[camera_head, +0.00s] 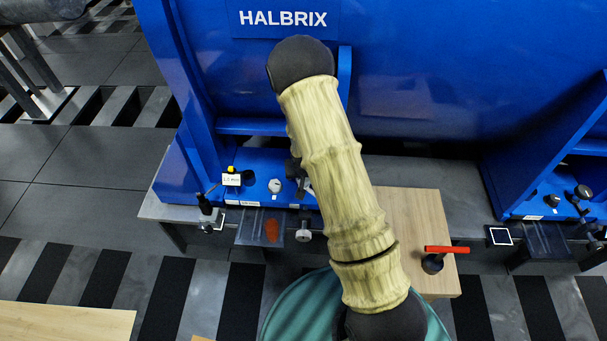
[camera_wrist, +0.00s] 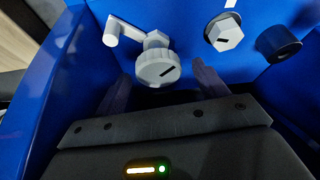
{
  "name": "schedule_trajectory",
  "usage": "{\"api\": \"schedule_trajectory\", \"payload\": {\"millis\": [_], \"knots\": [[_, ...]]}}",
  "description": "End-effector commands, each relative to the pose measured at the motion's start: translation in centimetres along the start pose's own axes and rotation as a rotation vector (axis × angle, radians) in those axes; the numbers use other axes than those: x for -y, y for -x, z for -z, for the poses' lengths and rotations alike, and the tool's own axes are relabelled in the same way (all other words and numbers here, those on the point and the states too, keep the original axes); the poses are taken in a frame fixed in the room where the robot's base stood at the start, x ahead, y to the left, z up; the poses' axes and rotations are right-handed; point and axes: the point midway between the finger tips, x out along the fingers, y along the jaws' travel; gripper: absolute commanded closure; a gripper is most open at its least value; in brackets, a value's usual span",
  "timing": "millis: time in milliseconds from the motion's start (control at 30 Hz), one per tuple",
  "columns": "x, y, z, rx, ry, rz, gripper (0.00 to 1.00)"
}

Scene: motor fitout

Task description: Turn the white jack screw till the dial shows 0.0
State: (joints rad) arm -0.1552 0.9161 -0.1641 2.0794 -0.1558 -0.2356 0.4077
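The white jack screw shows in the wrist view as a round ribbed knob (camera_wrist: 157,70) with a dark slot mark on its face. My gripper (camera_wrist: 161,76) is open, with one finger on each side of the knob; I cannot tell whether either touches it. In the head view my gripper (camera_head: 298,174) is a dark shape mostly hidden behind my arm. The dial (camera_head: 231,179) is a small white display at the blue foot; its reading looks like 1-point-something mm, too small to be sure.
A white hex bolt (camera_wrist: 225,32) and a black cylinder (camera_wrist: 283,46) sit beside the knob. Another white knob (camera_head: 304,234) is at the grey plate's front edge. The blue HALBRIX machine (camera_head: 420,75) fills the back.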

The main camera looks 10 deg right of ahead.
Motion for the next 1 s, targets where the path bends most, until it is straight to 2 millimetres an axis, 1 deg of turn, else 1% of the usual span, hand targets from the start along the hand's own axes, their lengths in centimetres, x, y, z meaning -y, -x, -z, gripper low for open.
{"api": "schedule_trajectory", "payload": {"millis": [167, 267, 367, 700, 1000], "knots": [[-0.1, 0.2, 0.0, 0.001, -0.001, -0.001, 0.28], [-0.1, 1.1, 0.0, 0.001, -0.001, -0.001, 0.28], [0.0, 2.5, 0.1, 0.000, 0.000, -0.001, 0.28], [-0.2, 9.2, 0.2, 0.000, -0.004, -0.002, 0.28], [0.1, 15.1, 0.2, -0.001, 0.003, 0.002, 0.28]]}}
